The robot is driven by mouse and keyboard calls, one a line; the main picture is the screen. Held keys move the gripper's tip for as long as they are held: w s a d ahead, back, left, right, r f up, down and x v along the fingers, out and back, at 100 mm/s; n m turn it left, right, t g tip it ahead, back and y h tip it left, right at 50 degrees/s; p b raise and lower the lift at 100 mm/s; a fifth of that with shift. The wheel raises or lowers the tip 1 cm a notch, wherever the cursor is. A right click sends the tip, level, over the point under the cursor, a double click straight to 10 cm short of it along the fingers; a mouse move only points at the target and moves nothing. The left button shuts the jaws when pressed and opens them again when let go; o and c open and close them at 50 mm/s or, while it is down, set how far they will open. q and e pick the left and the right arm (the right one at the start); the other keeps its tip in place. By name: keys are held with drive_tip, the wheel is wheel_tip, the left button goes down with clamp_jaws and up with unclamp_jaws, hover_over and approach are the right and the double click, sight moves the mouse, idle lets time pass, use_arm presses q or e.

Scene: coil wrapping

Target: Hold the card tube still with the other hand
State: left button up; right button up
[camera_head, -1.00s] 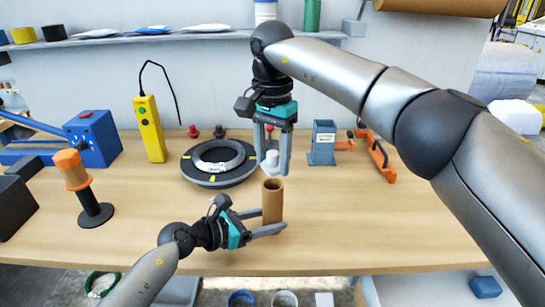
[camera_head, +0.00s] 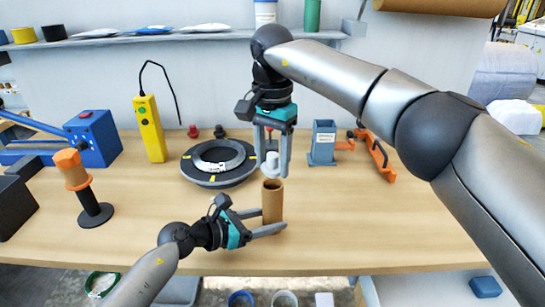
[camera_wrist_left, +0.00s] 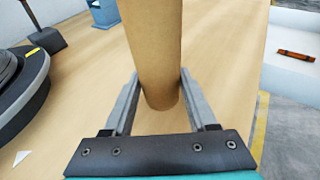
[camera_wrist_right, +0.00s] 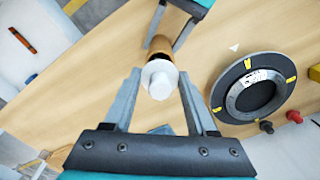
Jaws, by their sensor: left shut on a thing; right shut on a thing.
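The brown card tube (camera_head: 272,202) stands upright on the table, its open top showing. My left gripper (camera_head: 267,223) is shut around the lower part of the tube; in the left wrist view its fingers lie on both sides of the tube (camera_wrist_left: 155,45). My right gripper (camera_head: 272,170) points down above the tube and is shut on a white plug (camera_head: 271,161). The plug is just above the tube's mouth; in the right wrist view the white plug (camera_wrist_right: 159,80) hides part of the tube (camera_wrist_right: 160,44). Whether plug and tube touch I cannot tell.
A dark round turntable (camera_head: 218,183) with yellow marks stands left of the tube. A yellow control box (camera_head: 150,130), an orange-topped stand (camera_head: 75,180) and a blue machine (camera_head: 95,140) are further left. A grey-blue holder (camera_head: 323,145) and an orange tool (camera_head: 376,158) stand to the right.

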sight(272, 166)
drive_tip(key=shift+f, duration=0.65)
drive_tip(key=shift+f, duration=1.35)
idle(0.9)
drive_tip(key=o, duration=1.4)
drive_tip(key=shift+r, duration=0.15)
wheel_tip(272, 166, up, 12)
drive_tip(key=shift+f, duration=0.1)
use_arm(q)
drive_tip(key=o, duration=1.1)
drive_tip(key=shift+c, duration=0.2)
